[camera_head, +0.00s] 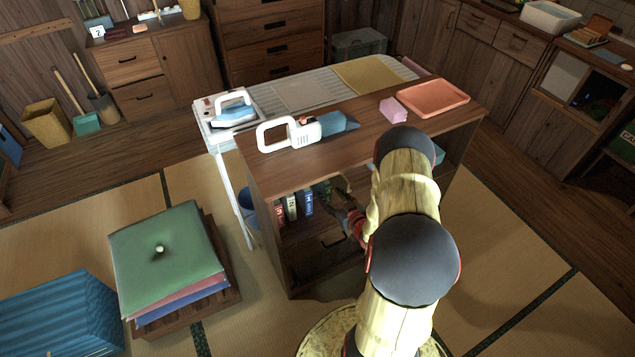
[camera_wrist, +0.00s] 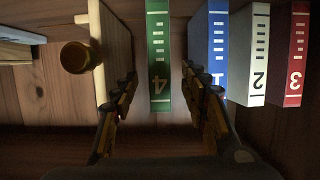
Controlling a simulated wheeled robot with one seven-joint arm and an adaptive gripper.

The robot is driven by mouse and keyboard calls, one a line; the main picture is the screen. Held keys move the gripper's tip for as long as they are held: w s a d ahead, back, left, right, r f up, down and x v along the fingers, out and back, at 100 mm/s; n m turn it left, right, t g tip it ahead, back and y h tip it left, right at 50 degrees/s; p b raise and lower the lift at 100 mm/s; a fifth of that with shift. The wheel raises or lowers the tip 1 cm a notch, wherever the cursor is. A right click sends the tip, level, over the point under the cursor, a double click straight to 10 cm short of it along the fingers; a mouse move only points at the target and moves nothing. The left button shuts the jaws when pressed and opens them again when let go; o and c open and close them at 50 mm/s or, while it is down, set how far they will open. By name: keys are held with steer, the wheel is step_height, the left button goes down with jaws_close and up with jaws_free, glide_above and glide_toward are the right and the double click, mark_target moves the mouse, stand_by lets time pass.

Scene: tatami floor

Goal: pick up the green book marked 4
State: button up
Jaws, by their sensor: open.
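The green book marked 4 (camera_wrist: 158,60) stands upright on the shelf, its spine facing the wrist camera and its number appearing upside down. My gripper (camera_wrist: 160,92) is open in the wrist view, with one finger to the left of the green book and the other to its right. The book lies between the fingers, and I cannot tell whether either touches it. In the head view my gripper (camera_head: 338,196) is at the shelf opening, partly hidden by my arm. The green book is hard to make out there.
Right of the green book in the wrist view stand a blue book (camera_wrist: 212,50), a white book marked 2 (camera_wrist: 250,60) and a red book marked 3 (camera_wrist: 295,60). The shelf top (camera_head: 290,172) is above my gripper.

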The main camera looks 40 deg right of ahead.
mark_target(322, 186)
steer(key=shift+b+x, duration=0.45)
steer(key=shift+x, duration=0.7)
steer(key=b+x, duration=0.1)
steer(key=x, duration=0.1)
steer(key=b+x, duration=0.2)
steer(key=x, duration=0.1)
steer(key=shift+w+d+r, duration=0.1)
steer(key=shift+w+r, duration=0.05)
steer(key=shift+w, duration=0.25)
steer(key=shift+r, duration=0.1)
steer(key=shift+c, duration=1.1)
jaws_close()
